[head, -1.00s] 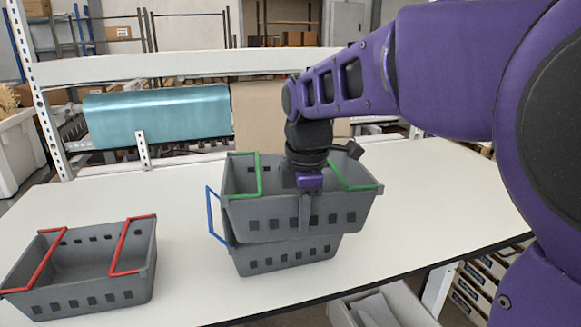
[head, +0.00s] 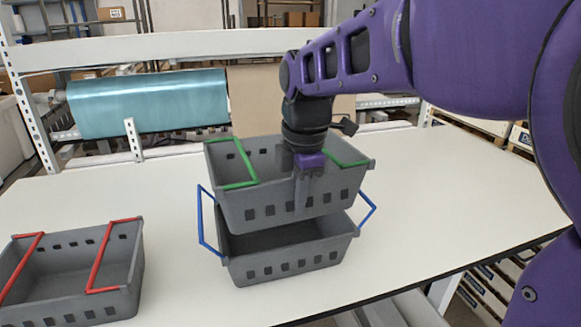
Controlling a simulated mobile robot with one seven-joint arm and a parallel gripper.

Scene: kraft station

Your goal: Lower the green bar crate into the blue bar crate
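The green bar crate (head: 340,195) is grey with two green bars. It hangs roughly level from my gripper (head: 303,188), which grips it at the near long wall; one finger shows outside that wall and the other is hidden. The blue bar crate (head: 292,256) is grey and stands on the table below it, its blue bars out at the left and right ends. A dark strip of its inside shows under the green bar crate. The green bar crate covers its far part and sits slightly left of it; how large the height gap is, I cannot tell.
A grey crate with red bars (head: 72,308) stands at the left on the white table (head: 180,260). A rack with a teal roll (head: 147,103) and a brown roll runs behind the table. The table right of the crates is clear.

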